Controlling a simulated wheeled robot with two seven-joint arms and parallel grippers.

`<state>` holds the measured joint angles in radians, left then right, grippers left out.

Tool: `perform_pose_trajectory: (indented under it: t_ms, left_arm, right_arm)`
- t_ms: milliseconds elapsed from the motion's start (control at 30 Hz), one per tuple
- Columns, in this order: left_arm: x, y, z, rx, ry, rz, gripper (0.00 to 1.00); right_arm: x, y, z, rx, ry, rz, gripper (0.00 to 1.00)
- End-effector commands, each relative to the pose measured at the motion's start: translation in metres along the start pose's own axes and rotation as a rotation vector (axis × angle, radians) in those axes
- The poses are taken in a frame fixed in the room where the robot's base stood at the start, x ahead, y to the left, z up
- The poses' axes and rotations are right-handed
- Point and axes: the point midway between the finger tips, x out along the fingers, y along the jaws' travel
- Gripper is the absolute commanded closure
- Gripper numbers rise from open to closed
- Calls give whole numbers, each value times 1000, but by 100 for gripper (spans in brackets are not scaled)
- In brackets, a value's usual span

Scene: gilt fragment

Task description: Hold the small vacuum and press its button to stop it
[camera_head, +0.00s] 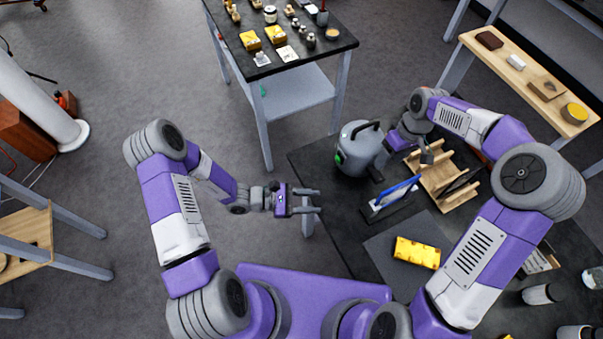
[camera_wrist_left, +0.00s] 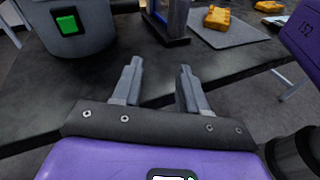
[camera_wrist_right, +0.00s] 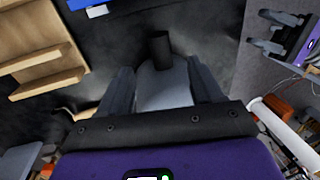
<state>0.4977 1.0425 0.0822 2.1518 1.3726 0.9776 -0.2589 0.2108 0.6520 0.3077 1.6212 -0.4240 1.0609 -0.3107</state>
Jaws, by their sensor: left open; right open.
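The small vacuum (camera_head: 354,155) is a grey canister with a black top handle, standing on the dark table near its far left corner. Its green button (camera_wrist_left: 67,23) faces my left wrist camera at upper left. My left gripper (camera_head: 317,201) is open and empty at the table's left edge, apart from the vacuum and nearer to me. My right gripper (camera_head: 389,148) is open at the vacuum's right side, partly hidden by its own arm. In the right wrist view a grey part with a dark stub, seemingly the vacuum (camera_wrist_right: 165,88), shows between the open fingers; contact is unclear.
A blue upright item in a dark stand (camera_head: 395,198) and a wooden rack (camera_head: 437,180) stand right of the vacuum. A yellow block (camera_head: 417,253) lies on a grey mat (camera_head: 383,244). Several cups are at lower right. Another table (camera_head: 335,42) with small items is behind.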

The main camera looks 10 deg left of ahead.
Motion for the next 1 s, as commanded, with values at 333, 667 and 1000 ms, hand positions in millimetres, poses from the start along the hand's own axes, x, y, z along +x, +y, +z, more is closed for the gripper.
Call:
perform_pose_trajectory:
  t_ms: [333, 667, 1000]
  left_arm:
    - [-22, 77, 2, -46, -110, 398, 57]
    - [-25, 83, 1, -47, -114, 433, 57]
    - [-25, 82, 1, -47, -114, 431, 57]
  right_arm:
    - [0, 0, 0, 0, 0, 0, 35]
    - [33, 0, 1, 0, -4, -3, 35]
    - [72, 0, 0, 1, -2, 0, 35]
